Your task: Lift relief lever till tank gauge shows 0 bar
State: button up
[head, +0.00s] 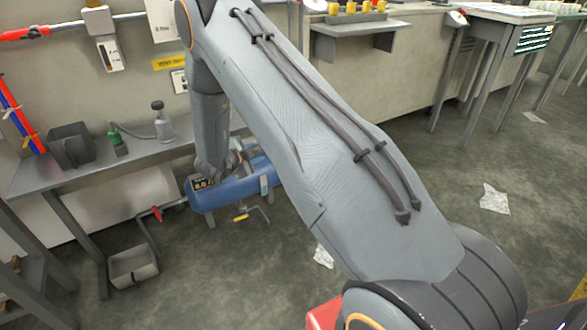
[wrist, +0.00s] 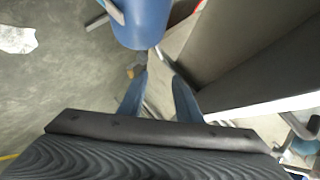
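In the wrist view the tank (wrist: 142,22) is at the top. My gripper (wrist: 160,76) is open, its two blue-grey fingers apart with nothing clearly between them.
The grey bench (head: 100,168) holds a dark bin (head: 72,146) and a green-capped bottle (head: 118,142). A grey box (head: 133,266) stands on the floor below. Paper sheets (head: 495,199) lie on the floor. Open floor lies right of the tank.

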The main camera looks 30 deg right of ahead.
jog(key=w+d+f+m+g+h+b, duration=0.1)
jog(key=d+f+b, duration=0.2)
jog(key=d, duration=0.2)
jog(key=w+d+f+m+h+b, duration=0.1)
jog(key=d+f+h+b, duration=0.1)
jog(key=d, duration=0.4)
jog(key=w+d+f+m+g+h+b, duration=0.1)
jog(key=d+f+m+b, duration=0.1)
jog(key=d+f+b, duration=0.3)
jog(key=shift+w+d+f+g+h, duration=0.15)
jog(key=shift+d+f+h, duration=0.05)
jog(key=shift+d+f, duration=0.2)
jog(key=shift+w+d+f+g+h, duration=0.1)
jog(key=shift+d+f+g+h, duration=0.05)
jog(key=shift+d+f+h, duration=0.15)
grip_shut()
